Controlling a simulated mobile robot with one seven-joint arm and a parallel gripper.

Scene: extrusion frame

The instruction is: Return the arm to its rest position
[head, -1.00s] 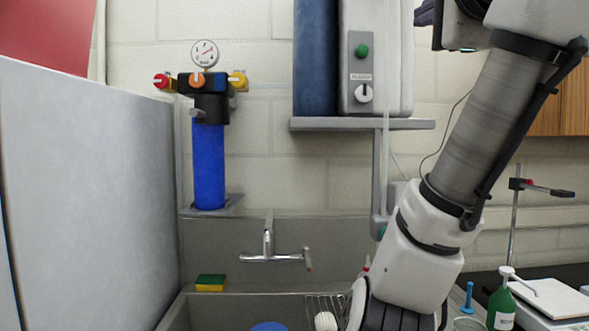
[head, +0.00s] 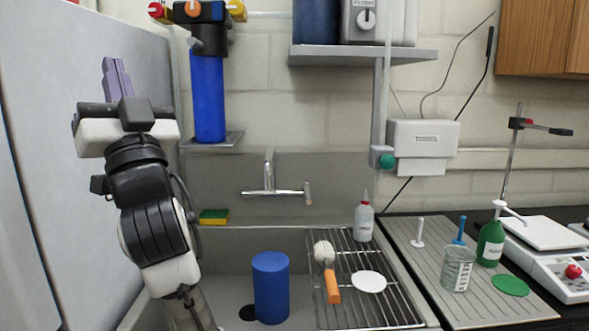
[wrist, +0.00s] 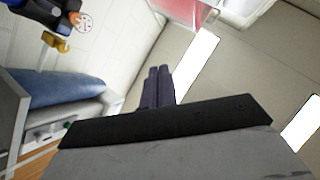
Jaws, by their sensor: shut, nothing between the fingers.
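My gripper (head: 117,78) is at the left in the head view, its purple-grey fingers pointing up, in front of the pale grey panel. The fingers are together with nothing between them. In the wrist view the gripper (wrist: 158,85) shows its two fingers side by side against the ceiling. My arm rises from the bottom of the head view, left of the sink, and hides part of the panel and the sink's left side.
A blue cylinder (head: 271,287) stands in the sink. A brush (head: 328,270), a white disc (head: 369,281) and a bottle (head: 364,219) are on the wire rack. The blue filter (head: 208,95) hangs right of my gripper. The pale panel (head: 60,200) stands close on the left.

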